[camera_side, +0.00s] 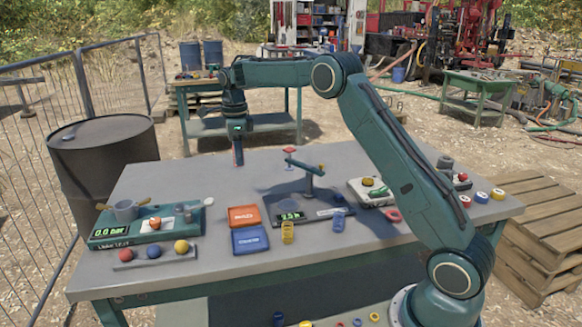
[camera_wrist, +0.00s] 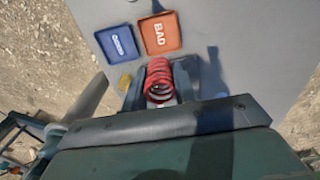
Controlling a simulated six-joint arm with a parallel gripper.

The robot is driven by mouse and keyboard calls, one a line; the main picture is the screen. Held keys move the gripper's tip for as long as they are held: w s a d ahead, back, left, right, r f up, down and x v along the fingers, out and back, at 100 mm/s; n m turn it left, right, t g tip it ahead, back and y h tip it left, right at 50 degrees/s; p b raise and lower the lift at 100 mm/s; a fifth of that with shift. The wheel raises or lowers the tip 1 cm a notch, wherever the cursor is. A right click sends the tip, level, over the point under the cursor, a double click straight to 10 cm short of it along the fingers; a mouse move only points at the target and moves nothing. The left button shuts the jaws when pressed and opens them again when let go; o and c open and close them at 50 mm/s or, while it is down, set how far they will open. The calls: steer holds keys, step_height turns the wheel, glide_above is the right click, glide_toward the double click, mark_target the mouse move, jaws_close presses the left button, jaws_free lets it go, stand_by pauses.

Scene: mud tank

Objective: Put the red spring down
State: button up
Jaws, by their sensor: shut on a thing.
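My gripper (camera_side: 238,150) is shut on the red spring (camera_wrist: 159,82), which shows as coils between the two jaws in the wrist view. In the side view the red spring (camera_side: 238,158) hangs below the gripper, over the back part of the table (camera_side: 160,180). Whether its lower end touches the tabletop is hard to tell. An orange tray (camera_side: 244,216) marked BAD in the wrist view (camera_wrist: 161,34) lies flat on the table. A blue tray (camera_side: 250,240) lies beside it; it also shows in the wrist view (camera_wrist: 118,40). Both trays look empty.
A green device with a lit display (camera_side: 112,232) and several coloured balls (camera_side: 153,252) are at the table's left. A balance-like stand (camera_side: 308,180) is right of the gripper. Yellow (camera_side: 288,232) and blue (camera_side: 338,222) pieces lie near the front. Grey tabletop around the gripper is clear.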

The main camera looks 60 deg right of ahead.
glide_above(244, 217)
step_height(244, 217, down, 13)
stand_by(0.4)
steer(key=shift+f, duration=2.15)
steer(key=shift+f, duration=0.15)
steer(key=o, duration=1)
steer(key=shift+o, duration=0.2)
step_height(244, 217, up, 12)
steer(key=shift+r, duration=0.2)
